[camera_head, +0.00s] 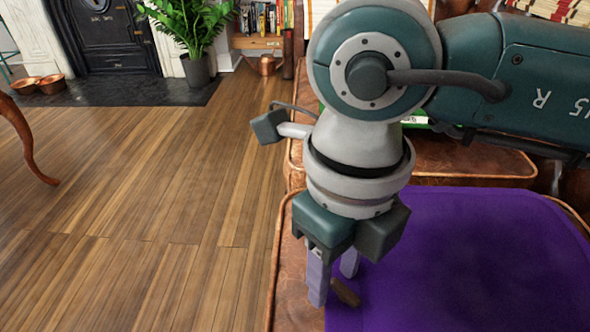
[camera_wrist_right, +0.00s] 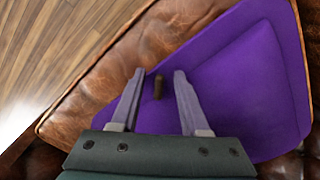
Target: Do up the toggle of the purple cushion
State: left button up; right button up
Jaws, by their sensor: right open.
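The purple cushion (camera_head: 470,255) lies flat on a brown leather seat, and it also fills much of the right wrist view (camera_wrist_right: 240,75). A small brown toggle (camera_head: 345,293) sits at the cushion's left edge. In the right wrist view the toggle (camera_wrist_right: 158,87) shows between the fingertips, with a gap on each side. My right gripper (camera_head: 333,285) points down over that edge, open and empty, its fingers close to the toggle. Any loop for the toggle cannot be made out. My left gripper is not in view.
The leather seat (camera_head: 292,285) has a bare strip left of the cushion. Open wooden floor (camera_head: 150,200) lies to the left. A potted plant (camera_head: 195,70), a copper can (camera_head: 266,65) and copper bowls (camera_head: 50,84) stand far back. A green object (camera_head: 414,118) is partly hidden behind my right arm.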

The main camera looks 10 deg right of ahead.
grip_shut()
dwell(0.7)
jog(key=shift+n, duration=0.4)
jog(key=n, duration=0.3)
jog(key=shift+s+a, duration=0.15)
jog(key=shift+a, duration=0.05)
jog(key=n, duration=0.3)
jog(key=n+b, duration=0.1)
jog(key=n, duration=0.1)
jog(key=shift+s+a, duration=0.15)
jog(key=shift+s, duration=0.15)
grip_release()
